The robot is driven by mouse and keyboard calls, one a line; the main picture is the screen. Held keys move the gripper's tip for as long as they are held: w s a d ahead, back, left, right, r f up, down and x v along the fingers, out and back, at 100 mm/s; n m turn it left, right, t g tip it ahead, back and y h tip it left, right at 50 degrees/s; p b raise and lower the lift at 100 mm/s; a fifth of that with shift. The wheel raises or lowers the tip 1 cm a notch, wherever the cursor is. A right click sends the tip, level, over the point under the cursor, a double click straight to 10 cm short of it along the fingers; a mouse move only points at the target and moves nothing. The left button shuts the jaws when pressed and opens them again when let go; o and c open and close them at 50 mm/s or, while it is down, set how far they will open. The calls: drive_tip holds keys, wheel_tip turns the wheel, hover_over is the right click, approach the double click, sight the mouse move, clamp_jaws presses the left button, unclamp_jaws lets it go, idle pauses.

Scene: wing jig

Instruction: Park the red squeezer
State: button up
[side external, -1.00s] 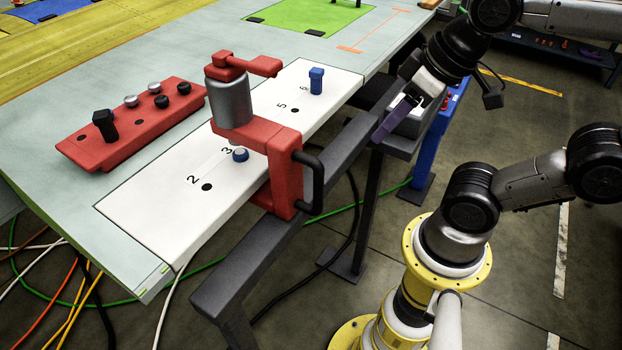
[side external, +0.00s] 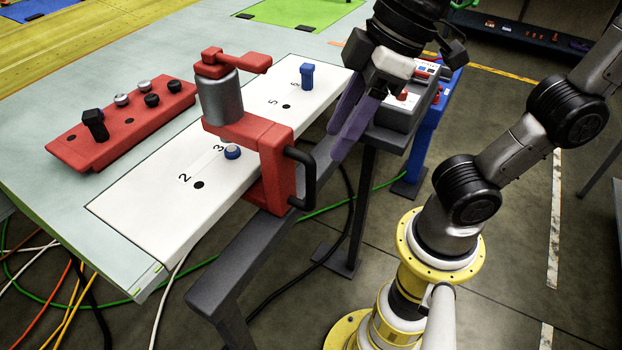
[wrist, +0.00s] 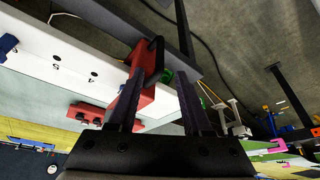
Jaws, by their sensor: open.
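The red squeezer (side external: 262,142) is a C-shaped red tool with a grey cylinder, a red lever on top and a black side handle (side external: 303,178). It straddles the edge of the white strip (side external: 135,205), near the holes marked 2 and 3. My gripper (side external: 342,140) is open and empty, fingers pointing down, to the right of the squeezer and apart from it. In the wrist view, the squeezer (wrist: 146,98) shows beyond the two purple-grey fingers (wrist: 155,100), partly hidden by the left finger.
A red block (side external: 122,130) with black and silver pegs lies on the table at left. A blue peg (side external: 307,76) stands near hole 6. A dark rail (side external: 240,262) runs along the table's front. A grey box with red buttons (side external: 405,112) stands behind my gripper.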

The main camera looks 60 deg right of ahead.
sight(311, 202)
drive_tip(key=x, duration=1)
drive_tip(key=shift+f, duration=0.25)
drive_tip(key=shift+c, duration=0.3)
clamp_jaws()
idle(0.7)
